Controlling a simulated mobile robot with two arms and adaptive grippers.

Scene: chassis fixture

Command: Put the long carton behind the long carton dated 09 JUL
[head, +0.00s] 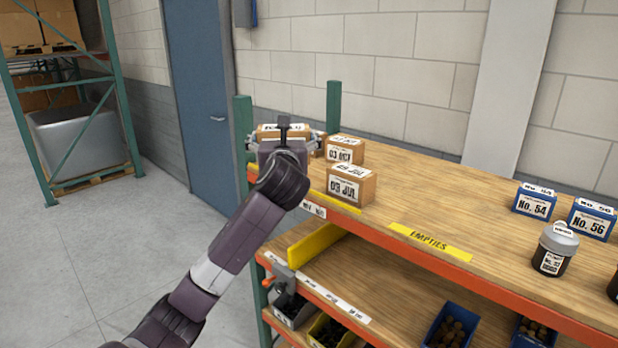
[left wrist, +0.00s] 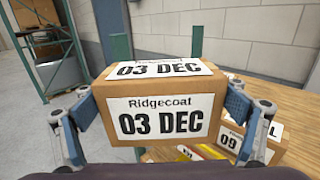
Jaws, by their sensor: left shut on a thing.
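My left gripper (head: 287,142) is shut on a brown carton (head: 270,128), holding it near the shelf's left end. In the left wrist view the held carton (left wrist: 160,118) reads "Ridgecoat 03 DEC" on its front and top, with a finger on each side. The carton dated 09 JUL (head: 350,188) stands on the wooden top shelf near its front edge, right of my gripper. It shows partly behind the right finger in the left wrist view (left wrist: 229,143). Another brown carton (head: 344,151) stands behind it; its date is hard to read. My right gripper is out of view.
A yellow "EMPTIES" strip (head: 431,242) marks the shelf's front edge. Blue cartons (head: 534,201) and a dark jar (head: 554,250) stand at the right. The shelf middle is clear. A green post (head: 333,110) rises at the back left corner. Bins (head: 452,325) sit below.

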